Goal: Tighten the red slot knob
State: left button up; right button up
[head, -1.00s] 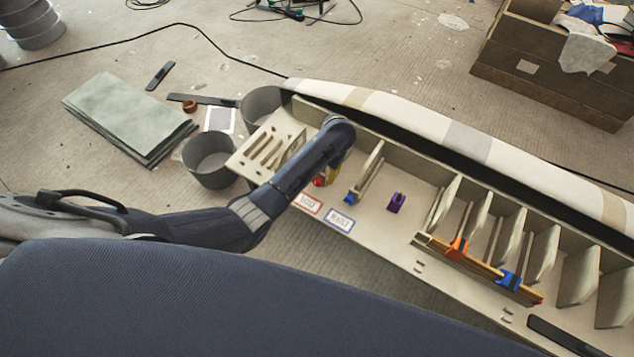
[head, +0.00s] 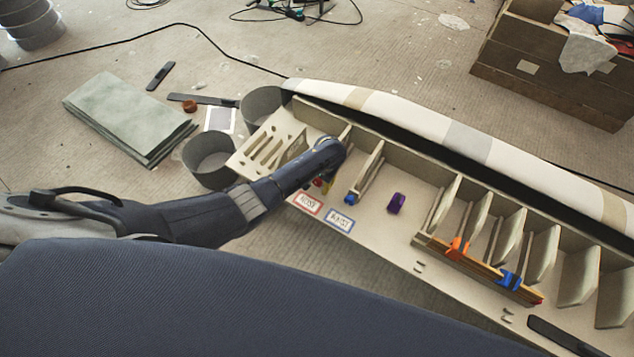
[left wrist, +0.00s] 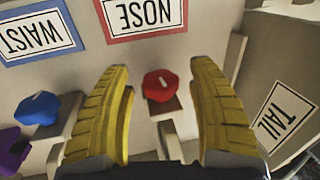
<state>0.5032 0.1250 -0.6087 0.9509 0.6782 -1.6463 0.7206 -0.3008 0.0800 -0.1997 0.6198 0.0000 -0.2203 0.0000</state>
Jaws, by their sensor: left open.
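The red slot knob (left wrist: 162,86) sits on a pale block below the red-framed NOSE label (left wrist: 146,14) in the left wrist view. A pale mark shows on its face. In the head view only a bit of the red knob (head: 318,182) shows beside my left gripper (head: 325,184), which my own arm mostly hides. In the left wrist view my left gripper (left wrist: 162,110) is open. Its yellow ribbed fingers stand to either side of the knob, apart from it, with clear gaps. My right gripper is not in view.
A blue knob (left wrist: 38,107) and a purple piece (left wrist: 12,150) lie left of the left finger. A TAIL label (left wrist: 283,118) is at right. Ribs, orange (head: 458,247) and blue (head: 510,280) clamps line the long mould (head: 385,250). Grey buckets (head: 208,160) stand at its left end.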

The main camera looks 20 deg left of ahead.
pick_arm(q)
grip_shut()
dwell(0.5)
jog(key=shift+d+y, duration=0.1)
jog(key=shift+y, duration=0.2)
jog(key=shift+s+d+f+t+y, duration=0.15)
jog(key=shift+t+y, duration=0.15)
jog(key=shift+y, duration=0.6)
jog(key=shift+t+y, duration=0.3)
jog(key=shift+y, duration=1.9)
jog(key=shift+c, duration=0.6)
grip_release()
